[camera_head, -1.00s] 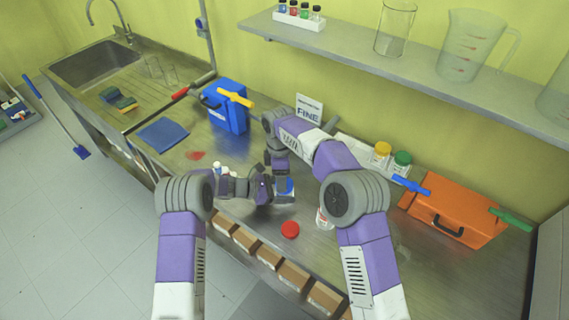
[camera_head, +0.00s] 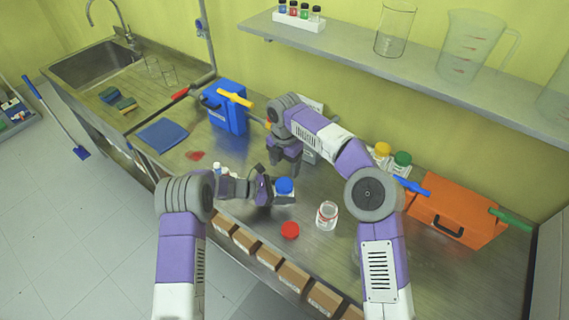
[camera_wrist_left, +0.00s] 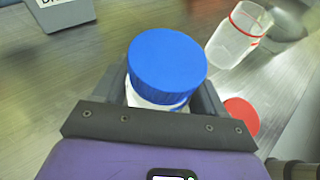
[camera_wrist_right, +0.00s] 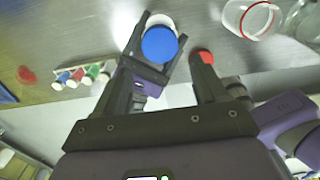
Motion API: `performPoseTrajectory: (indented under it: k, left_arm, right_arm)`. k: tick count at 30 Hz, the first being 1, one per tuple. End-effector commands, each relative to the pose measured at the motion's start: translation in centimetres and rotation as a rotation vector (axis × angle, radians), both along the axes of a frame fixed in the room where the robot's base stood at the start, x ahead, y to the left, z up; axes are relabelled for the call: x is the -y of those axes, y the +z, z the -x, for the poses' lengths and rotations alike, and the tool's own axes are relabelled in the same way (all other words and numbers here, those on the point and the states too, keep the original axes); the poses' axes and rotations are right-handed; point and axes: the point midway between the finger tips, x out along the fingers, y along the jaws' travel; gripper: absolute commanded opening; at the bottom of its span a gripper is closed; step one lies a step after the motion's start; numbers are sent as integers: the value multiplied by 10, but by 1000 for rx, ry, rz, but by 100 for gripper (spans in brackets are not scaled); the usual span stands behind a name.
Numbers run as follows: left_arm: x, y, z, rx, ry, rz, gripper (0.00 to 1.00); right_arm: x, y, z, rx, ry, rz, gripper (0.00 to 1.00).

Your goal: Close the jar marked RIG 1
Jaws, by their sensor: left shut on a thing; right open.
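A white-bodied jar with a blue lid (camera_head: 285,186) stands in my left gripper (camera_head: 282,197). The left wrist view shows the blue lid (camera_wrist_left: 167,65) on top, with the jaws around the jar's body below it. My right gripper (camera_head: 284,170) is open and empty just behind and above the lid; the right wrist view shows the lid (camera_wrist_right: 160,45) beyond its spread fingers. A clear open jar (camera_head: 327,215) with a red ring at its neck stands to the right. A red lid (camera_head: 290,230) lies on the bench in front. No RIG 1 marking is readable.
An orange case (camera_head: 455,212) stands at the right. Yellow-lidded (camera_head: 382,149) and green-lidded (camera_head: 402,159) jars stand at the back. A blue container (camera_head: 226,107) and a blue cloth (camera_head: 162,135) are at the left. Cardboard boxes (camera_head: 270,258) line the front edge.

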Motion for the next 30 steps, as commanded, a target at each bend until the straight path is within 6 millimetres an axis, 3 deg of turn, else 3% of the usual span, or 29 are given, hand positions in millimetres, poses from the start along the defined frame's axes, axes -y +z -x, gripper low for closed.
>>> performPoseTrajectory:
  k: [16, 29, 30]
  left_arm:
    - [0, 0, 0, 0, 0, 1, 0]
    - [0, 0, 0, 0, 0, 0, 0]
    - [0, 0, 0, 0, 0, 0, 0]
  right_arm:
    - [0, -71, 1, -3, 0, 0, 72]
    - [0, -79, 0, 0, -2, 0, 72]
    - [0, -79, 0, 0, -2, 0, 67]
